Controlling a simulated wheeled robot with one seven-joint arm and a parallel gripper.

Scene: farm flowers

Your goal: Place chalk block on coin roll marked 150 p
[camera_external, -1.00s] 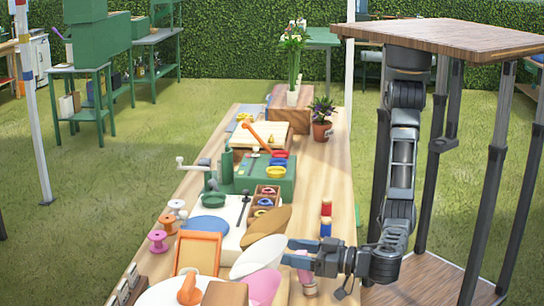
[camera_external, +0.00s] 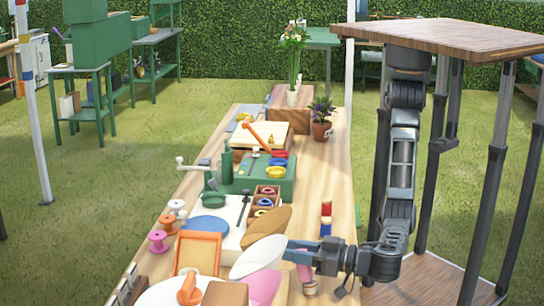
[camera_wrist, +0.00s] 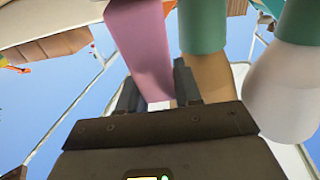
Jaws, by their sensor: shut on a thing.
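My gripper (camera_external: 294,254) is at the right front of the long table. It is shut on a pink block (camera_wrist: 143,45), likely the chalk block, seen between the fingers in the wrist view and as a small pink piece in the external view (camera_external: 304,270). In the wrist view, a tan and teal cylinder (camera_wrist: 203,30) is close beside the block, and a white and teal one (camera_wrist: 280,95) is further right. Red and blue cylinders (camera_external: 326,230) stand behind my gripper in the external view. I cannot read a 150 p mark on any roll.
White (camera_external: 258,257) and pink (camera_external: 264,286) petal-like pieces lie left of my gripper. An orange frame (camera_external: 198,253), spools (camera_external: 158,241) and a green device (camera_external: 265,178) stand further left and back. Bare wood (camera_external: 312,165) shows along the table's right side.

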